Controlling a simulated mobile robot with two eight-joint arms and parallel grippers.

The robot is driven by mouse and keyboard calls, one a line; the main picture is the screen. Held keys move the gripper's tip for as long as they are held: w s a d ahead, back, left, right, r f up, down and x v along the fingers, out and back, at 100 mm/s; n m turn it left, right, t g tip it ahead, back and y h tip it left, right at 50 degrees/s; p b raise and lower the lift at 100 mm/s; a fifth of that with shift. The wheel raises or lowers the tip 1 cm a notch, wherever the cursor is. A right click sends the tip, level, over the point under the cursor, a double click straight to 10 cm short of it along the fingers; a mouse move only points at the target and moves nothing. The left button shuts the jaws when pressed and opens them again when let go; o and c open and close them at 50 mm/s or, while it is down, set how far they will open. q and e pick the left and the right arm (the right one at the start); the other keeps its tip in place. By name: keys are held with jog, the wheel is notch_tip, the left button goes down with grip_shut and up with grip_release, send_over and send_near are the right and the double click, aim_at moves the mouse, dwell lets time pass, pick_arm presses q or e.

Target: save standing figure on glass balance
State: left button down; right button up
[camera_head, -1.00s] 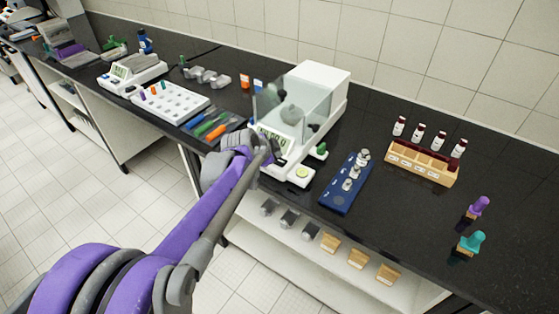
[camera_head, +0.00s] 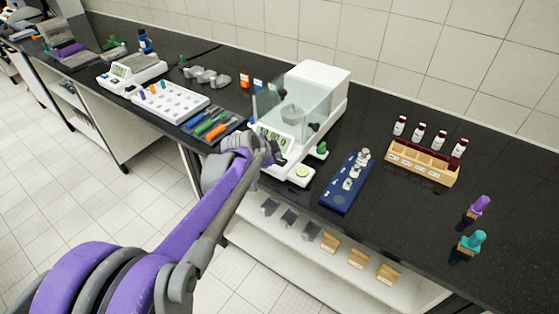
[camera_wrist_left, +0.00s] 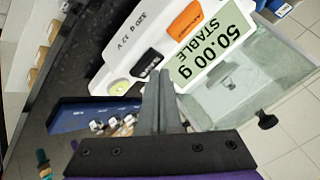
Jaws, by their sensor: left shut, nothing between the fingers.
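The glass balance (camera_head: 322,92) is white with a clear draft shield, and stands on the black bench. Its display (camera_wrist_left: 215,50) reads 50.00 g STABLE in the left wrist view. A small metal weight (camera_wrist_left: 228,82) shows inside the shield. An orange button (camera_wrist_left: 185,20) and a black button (camera_wrist_left: 148,63) sit on the front panel beside the display. My left gripper (camera_head: 275,157) is shut and empty at the balance's front. In the left wrist view its fingertips (camera_wrist_left: 160,76) are close to the black button; I cannot tell if they touch. My right gripper is out of view.
A blue tray (camera_head: 335,198) with metal weights lies right of the balance. A wooden rack (camera_head: 420,168) of vials stands farther right, near purple (camera_head: 479,206) and teal (camera_head: 472,241) handled items.

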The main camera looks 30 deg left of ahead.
pick_arm(q)
jog(key=shift+f, duration=0.5)
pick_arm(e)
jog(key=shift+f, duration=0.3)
pick_arm(q)
jog(key=shift+r, duration=0.1)
dwell(0.5)
jog(key=shift+w+r+p, duration=0.1)
jog(key=shift+r+p, duration=0.3)
jog(key=shift+r, duration=0.4)
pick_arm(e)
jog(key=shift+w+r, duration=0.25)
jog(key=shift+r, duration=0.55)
pick_arm(q)
jog(key=shift+r, duration=0.15)
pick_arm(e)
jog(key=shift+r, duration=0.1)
pick_arm(q)
jog(key=shift+r, duration=0.3)
jog(key=shift+r+p, duration=1.55)
jog(key=shift+r, duration=0.65)
jog(key=shift+f, duration=0.15)
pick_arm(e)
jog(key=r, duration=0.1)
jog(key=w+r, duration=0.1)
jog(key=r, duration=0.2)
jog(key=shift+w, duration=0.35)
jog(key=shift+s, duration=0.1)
